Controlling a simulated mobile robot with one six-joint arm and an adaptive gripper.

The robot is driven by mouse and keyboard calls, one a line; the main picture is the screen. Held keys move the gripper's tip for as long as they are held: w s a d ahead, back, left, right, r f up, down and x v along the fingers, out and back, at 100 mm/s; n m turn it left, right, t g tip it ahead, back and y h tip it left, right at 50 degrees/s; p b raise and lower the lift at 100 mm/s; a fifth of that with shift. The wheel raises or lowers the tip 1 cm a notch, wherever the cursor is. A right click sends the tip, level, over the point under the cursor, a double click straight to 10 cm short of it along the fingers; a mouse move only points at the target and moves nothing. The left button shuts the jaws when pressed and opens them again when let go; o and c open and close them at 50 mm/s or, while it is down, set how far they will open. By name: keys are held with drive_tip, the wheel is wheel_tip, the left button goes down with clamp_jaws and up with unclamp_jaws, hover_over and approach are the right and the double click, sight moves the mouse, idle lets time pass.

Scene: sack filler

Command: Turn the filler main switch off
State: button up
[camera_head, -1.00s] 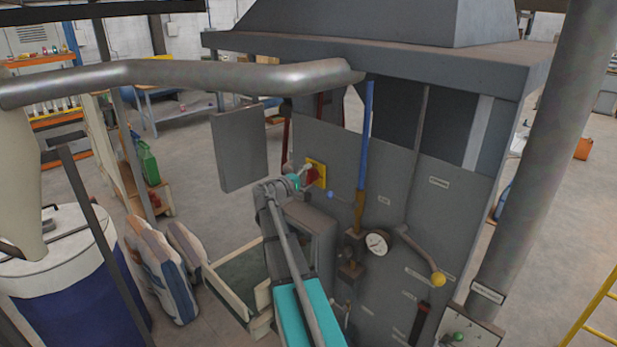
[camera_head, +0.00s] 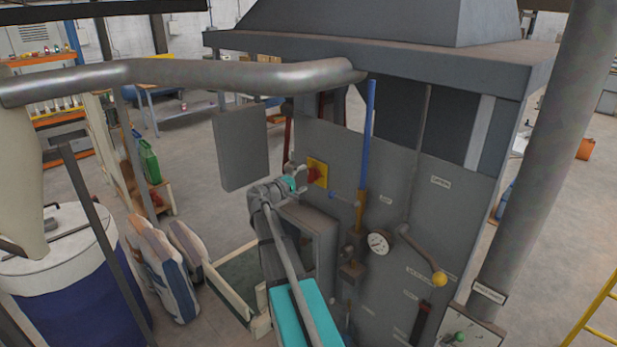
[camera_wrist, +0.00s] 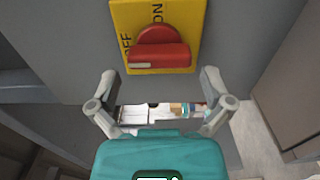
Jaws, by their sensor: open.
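The filler main switch (camera_wrist: 160,52) is a red rotary knob on a yellow plate (camera_wrist: 195,20) fixed to the grey filler panel. In the wrist view its bar lies across the picture, with a pale mark at its left end, beside the OFF lettering. ON is lettered above the knob. My gripper (camera_wrist: 158,82) is open and empty, its fingers apart just below the knob and clear of it. In the head view, my gripper (camera_head: 298,179) is just left of the switch (camera_head: 314,176), with a small gap visible between them.
A grey box (camera_head: 311,240) stands below the switch. A blue-topped vertical rod (camera_head: 369,120), a round gauge (camera_head: 378,242) and a yellow-knobbed lever (camera_head: 439,278) are on the panel to the right. A grey plate (camera_head: 241,148) hangs to the left.

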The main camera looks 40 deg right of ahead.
drive_tip(key=a, duration=0.9)
drive_tip(key=shift+s+a, duration=0.15)
drive_tip(key=shift+s, duration=0.2)
drive_tip(key=shift+f, duration=0.1)
drive_tip(key=s+a+f+m+y+b, duration=0.1)
drive_tip(key=s+a+f+y+b, duration=0.35)
drive_tip(key=a+f, duration=0.5)
drive_tip(key=s+a+f+m+y+b, duration=0.1)
drive_tip(key=s+a+f+y+b, duration=0.35)
drive_tip(key=f, duration=0.75)
drive_tip(key=s+a+f+y+b, duration=0.3)
drive_tip(key=a+f, duration=0.3)
drive_tip(key=a, duration=0.4)
drive_tip(key=s+a+f+n+g+y+b, duration=0.1)
drive_tip(key=s+a+f+y+b, duration=0.2)
drive_tip(key=a+f+y, duration=0.3)
drive_tip(key=shift+s+a, duration=0.85)
drive_tip(key=shift+a, duration=1.45)
